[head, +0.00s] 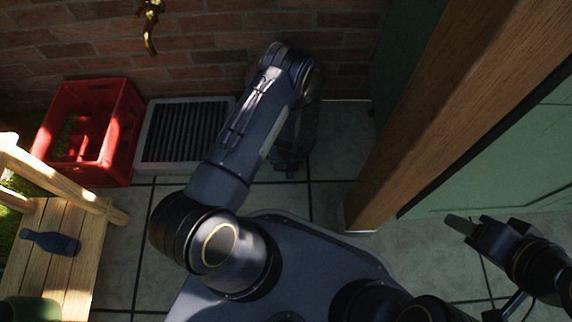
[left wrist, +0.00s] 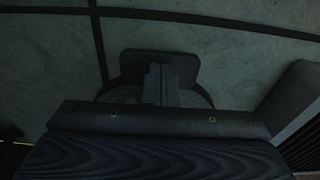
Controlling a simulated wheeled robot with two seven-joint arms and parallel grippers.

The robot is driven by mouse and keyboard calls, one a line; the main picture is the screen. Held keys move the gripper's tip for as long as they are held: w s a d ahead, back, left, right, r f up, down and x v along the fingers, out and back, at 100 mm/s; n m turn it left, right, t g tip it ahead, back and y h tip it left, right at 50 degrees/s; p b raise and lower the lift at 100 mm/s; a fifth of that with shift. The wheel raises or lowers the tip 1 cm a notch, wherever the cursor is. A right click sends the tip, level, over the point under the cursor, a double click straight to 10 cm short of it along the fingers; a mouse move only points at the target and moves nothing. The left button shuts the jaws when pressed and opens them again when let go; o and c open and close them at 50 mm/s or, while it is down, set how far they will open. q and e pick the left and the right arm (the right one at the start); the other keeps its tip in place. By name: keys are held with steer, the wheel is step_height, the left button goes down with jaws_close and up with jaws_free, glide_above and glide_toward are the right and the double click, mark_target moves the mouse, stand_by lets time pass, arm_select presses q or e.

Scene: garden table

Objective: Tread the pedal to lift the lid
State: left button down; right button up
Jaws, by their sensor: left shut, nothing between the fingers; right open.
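A dark pedal plate (left wrist: 130,66) with a curved bracket on each side lies low over the grey floor tiles in the left wrist view. My left gripper (left wrist: 160,72) is shut and empty, its fingertips over the middle of the plate. I cannot tell whether they touch it. In the head view, my left gripper (head: 288,168) is low near the floor and partly hidden by my arm. A dark bin (head: 306,125) stands behind that arm, mostly covered; its lid cannot be made out. My right gripper (head: 470,225) is open and empty at the right, away from the bin.
A red crate (head: 122,120) and a slatted grey unit (head: 185,162) stand left of my left arm, along the brick wall. A wooden post (head: 440,125) stands at right. A wooden bench (head: 32,262) holds a blue bottle (head: 50,242).

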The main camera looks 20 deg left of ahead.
arm_select(q)
steer(key=shift+f, duration=1.85)
steer(key=shift+s+d+r+p, duration=0.3)
steer(key=shift+s+r+p, duration=0.1)
steer(key=shift+s, duration=0.2)
steer(key=shift+s+d+r+p, duration=0.25)
steer(key=shift+s+p, duration=0.1)
steer(key=shift+s, duration=0.25)
steer(key=shift+s+d, duration=0.1)
steer(key=shift+s, duration=0.1)
step_height(320, 180, up, 8)
steer(key=p, duration=0.3)
steer(key=shift+s+d+f+p, duration=0.15)
steer(key=shift+s+d+p, duration=0.05)
steer(key=shift+s+p, duration=0.15)
